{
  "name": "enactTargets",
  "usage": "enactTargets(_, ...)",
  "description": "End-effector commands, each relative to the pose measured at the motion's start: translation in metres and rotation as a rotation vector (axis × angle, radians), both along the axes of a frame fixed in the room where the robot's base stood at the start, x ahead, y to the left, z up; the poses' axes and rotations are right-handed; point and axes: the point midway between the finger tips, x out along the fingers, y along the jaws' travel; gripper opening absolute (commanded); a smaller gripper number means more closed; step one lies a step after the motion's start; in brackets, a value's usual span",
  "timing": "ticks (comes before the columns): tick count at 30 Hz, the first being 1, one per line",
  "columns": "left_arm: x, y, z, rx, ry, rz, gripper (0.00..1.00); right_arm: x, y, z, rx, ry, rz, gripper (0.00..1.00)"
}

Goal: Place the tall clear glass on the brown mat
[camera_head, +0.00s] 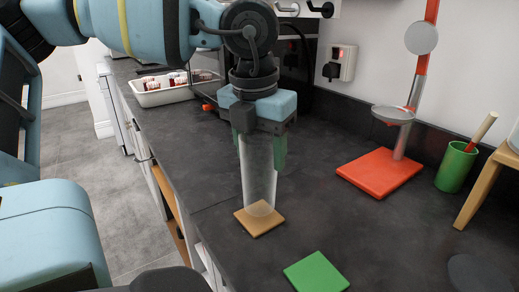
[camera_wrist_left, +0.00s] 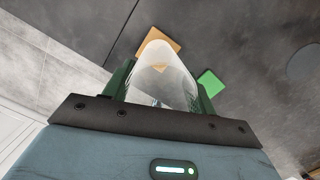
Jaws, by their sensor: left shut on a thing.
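The tall clear glass (camera_head: 258,180) is upright between the green fingers of my left gripper (camera_head: 261,150), which is shut on its upper part. The brown mat (camera_head: 259,223) lies flat on the dark counter, and the lower end of the glass appears over it. I cannot tell whether the base touches the mat. In the left wrist view the glass (camera_wrist_left: 160,75) points away from the gripper (camera_wrist_left: 160,95), its far end overlapping the brown mat (camera_wrist_left: 172,45). My right gripper is in neither view.
A green mat (camera_head: 316,273) lies nearer on the counter (camera_head: 325,215). To the right are a red-based stand (camera_head: 379,176), a green cup (camera_head: 456,167) with a stick, and a wooden stand (camera_head: 476,195). A white tray (camera_head: 165,96) sits behind at left.

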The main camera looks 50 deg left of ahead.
Motion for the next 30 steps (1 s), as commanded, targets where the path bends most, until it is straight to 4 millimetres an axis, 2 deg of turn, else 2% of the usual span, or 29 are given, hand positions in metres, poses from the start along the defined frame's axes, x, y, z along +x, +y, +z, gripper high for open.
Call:
enactTargets(4, 0.000, 0.000, -0.019, -0.001, 0.001, 0.000, 0.15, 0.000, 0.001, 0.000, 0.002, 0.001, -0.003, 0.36)
enactTargets(17, 0.000, 0.000, -0.026, -0.001, 0.000, 0.001, 0.15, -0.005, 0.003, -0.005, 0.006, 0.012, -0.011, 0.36)
enactTargets(18, 0.000, 0.000, -0.025, -0.001, 0.000, 0.001, 0.62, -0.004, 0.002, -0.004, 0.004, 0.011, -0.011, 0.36)
enactTargets(22, 0.000, 0.000, -0.025, -0.001, 0.000, 0.001, 0.78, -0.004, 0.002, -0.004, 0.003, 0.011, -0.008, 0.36)
enactTargets(30, 0.000, 0.000, -0.024, -0.001, 0.000, 0.001, 0.78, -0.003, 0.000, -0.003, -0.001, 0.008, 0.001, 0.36)
